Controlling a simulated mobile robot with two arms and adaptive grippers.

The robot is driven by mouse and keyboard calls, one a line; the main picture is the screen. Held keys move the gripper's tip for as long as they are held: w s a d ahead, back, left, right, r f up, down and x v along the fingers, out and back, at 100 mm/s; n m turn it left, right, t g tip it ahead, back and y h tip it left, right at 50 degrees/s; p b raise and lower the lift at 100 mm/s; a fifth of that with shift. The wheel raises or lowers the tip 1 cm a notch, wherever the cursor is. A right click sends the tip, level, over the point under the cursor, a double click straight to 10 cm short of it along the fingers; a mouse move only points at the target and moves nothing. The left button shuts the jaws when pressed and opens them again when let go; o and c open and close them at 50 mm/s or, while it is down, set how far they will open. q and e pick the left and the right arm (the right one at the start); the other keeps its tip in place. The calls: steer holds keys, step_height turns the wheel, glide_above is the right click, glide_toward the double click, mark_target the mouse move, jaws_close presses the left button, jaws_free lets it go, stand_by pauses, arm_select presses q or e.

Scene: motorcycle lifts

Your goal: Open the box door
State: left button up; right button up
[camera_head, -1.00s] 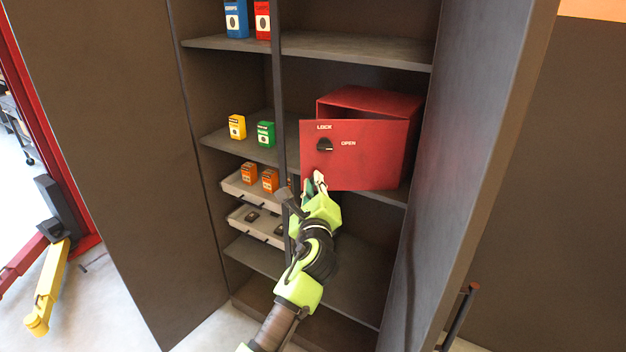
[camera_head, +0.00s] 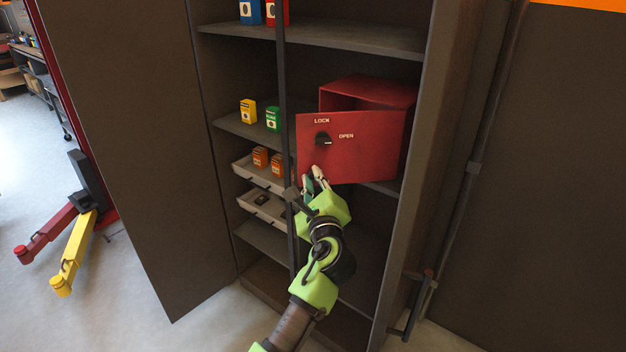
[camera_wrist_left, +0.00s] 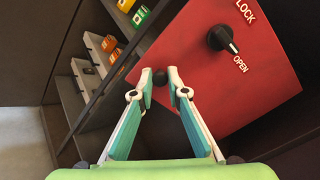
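The red box (camera_head: 375,92) stands on a cabinet shelf. Its red door (camera_head: 365,155) is ajar, its left edge swung out from the box and a dark gap showing behind the top. The black dial (camera_head: 323,139) points toward OPEN; it also shows in the left wrist view (camera_wrist_left: 222,39). My left gripper (camera_head: 314,176) is at the door's lower left. In the left wrist view its fingers (camera_wrist_left: 159,74) are apart, with a small round black knob (camera_wrist_left: 160,78) between the tips. Contact with the knob is unclear. My right gripper is not in view.
A dark upright post (camera_head: 284,90) stands left of the box. Small cartons, such as the yellow one (camera_head: 248,111) and green one (camera_head: 273,119), sit on shelves at left. Open cabinet doors flank both sides, the left one (camera_head: 130,150) wide. A grey drawer (camera_head: 262,210) sits lower.

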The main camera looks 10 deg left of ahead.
arm_select(q)
steer(key=o, duration=0.4)
steer(key=shift+c, duration=0.2)
steer(key=shift+s, duration=0.1)
steer(key=v, duration=0.7)
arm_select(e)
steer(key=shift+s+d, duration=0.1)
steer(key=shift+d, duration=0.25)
arm_select(q)
steer(key=shift+s+d, duration=0.1)
steer(key=shift+s, duration=0.05)
